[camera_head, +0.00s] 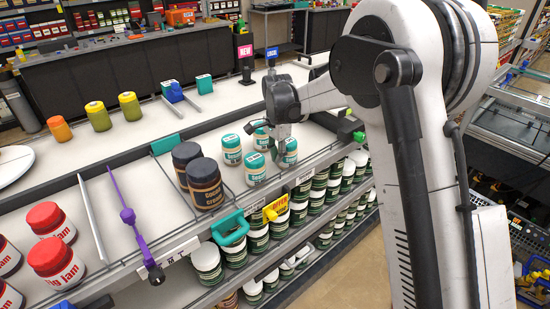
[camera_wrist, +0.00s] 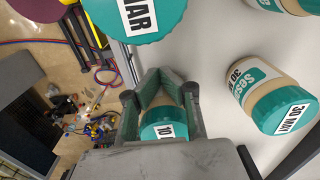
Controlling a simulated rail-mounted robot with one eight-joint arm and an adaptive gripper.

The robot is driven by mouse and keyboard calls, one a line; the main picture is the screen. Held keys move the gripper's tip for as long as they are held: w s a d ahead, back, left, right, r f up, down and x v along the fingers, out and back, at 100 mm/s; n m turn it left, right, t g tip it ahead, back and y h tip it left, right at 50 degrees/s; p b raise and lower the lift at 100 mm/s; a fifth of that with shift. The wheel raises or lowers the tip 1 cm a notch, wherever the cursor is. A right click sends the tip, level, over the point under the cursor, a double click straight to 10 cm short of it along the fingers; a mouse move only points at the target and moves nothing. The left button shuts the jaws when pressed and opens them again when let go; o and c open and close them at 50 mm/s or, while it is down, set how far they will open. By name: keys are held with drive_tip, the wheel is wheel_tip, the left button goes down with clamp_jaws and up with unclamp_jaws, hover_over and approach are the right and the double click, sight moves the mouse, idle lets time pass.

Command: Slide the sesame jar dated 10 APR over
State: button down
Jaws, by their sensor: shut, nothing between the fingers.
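Several sesame jars with teal lids stand on the shelf. One with a lid label starting "10" (camera_wrist: 163,132) shows between my finger links in the wrist view; the month is hidden. It appears to be the front right jar (camera_head: 290,153) in the head view. My gripper (camera_wrist: 160,76) is shut and empty, its green-padded fingertips together by this jar; contact is unclear. In the head view my gripper (camera_head: 277,150) is over the front right jar's left side. A jar marked MAR (camera_wrist: 135,18) is ahead, and one marked 30 MAY (camera_wrist: 270,95) is to the right.
Dark-lidded jars (camera_head: 205,185) stand left of the sesame jars, beside a wire divider. The shelf's front edge (camera_head: 225,220) carries price tags and a teal clip. A green-ended divider (camera_head: 350,130) is at the right. White shelf surface is free behind the jars.

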drive_tip(key=w+d+b, duration=0.1)
drive_tip(key=w+d, duration=0.2)
drive_tip(key=d, duration=0.1)
drive_tip(key=w+d+b, duration=0.1)
drive_tip(key=w+d, duration=0.2)
drive_tip(key=d, duration=0.1)
drive_tip(key=w+d+b, duration=0.1)
drive_tip(key=w+d, duration=0.3)
drive_tip(key=shift+w, duration=0.1)
wheel_tip(320, 180, up, 10)
drive_tip(key=p, duration=0.4)
drive_tip(key=s+d+r+n+t+b, duration=0.25)
drive_tip(key=s+r, duration=0.25)
drive_tip(key=s, duration=0.7)
drive_tip(key=s+d+r+n+t+b, duration=0.1)
drive_tip(key=s+d+r+n, duration=0.3)
drive_tip(key=s, duration=0.8)
drive_tip(key=s+d+f+n+t+b, duration=0.1)
drive_tip(key=s+f, duration=0.4)
drive_tip(key=s, duration=0.6)
drive_tip(key=s+d+f+n+t+b, duration=0.1)
drive_tip(key=s+f, duration=0.4)
drive_tip(key=s, duration=0.7)
drive_tip(key=shift+s+n+t, duration=0.15)
drive_tip(key=shift+n+t, duration=0.6)
drive_tip(key=shift+t, duration=0.1)
